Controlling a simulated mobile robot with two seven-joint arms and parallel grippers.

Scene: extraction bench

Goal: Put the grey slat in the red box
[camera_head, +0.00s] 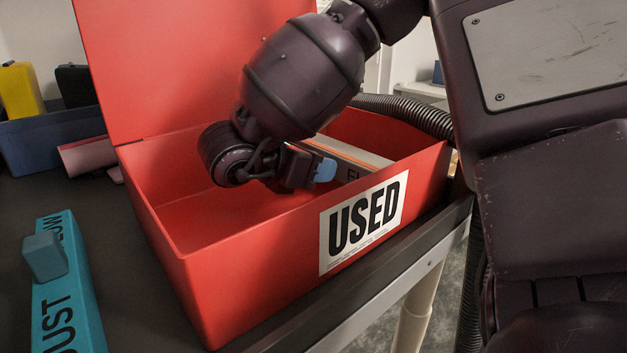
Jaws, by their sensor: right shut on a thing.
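The red box (225,270) stands open at the bench edge, with its lid raised at the back and a white "USED" label on its front. A pale grey slat (352,155) with dark letters and an orange strip is inside the right part of the box, partly hidden by the front wall. My right gripper (322,171) reaches down into the box, shut on the near end of the slat; its blue pad shows against it. I cannot tell whether the slat touches the box floor. My left gripper is not in view.
A teal box (75,310) with a small blue-grey block (44,256) on it lies at the left front. A blue bin (50,138) with a yellow item (20,90) and a dark item stands behind. A pink item (82,155) lies beside it. The left part of the red box looks empty.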

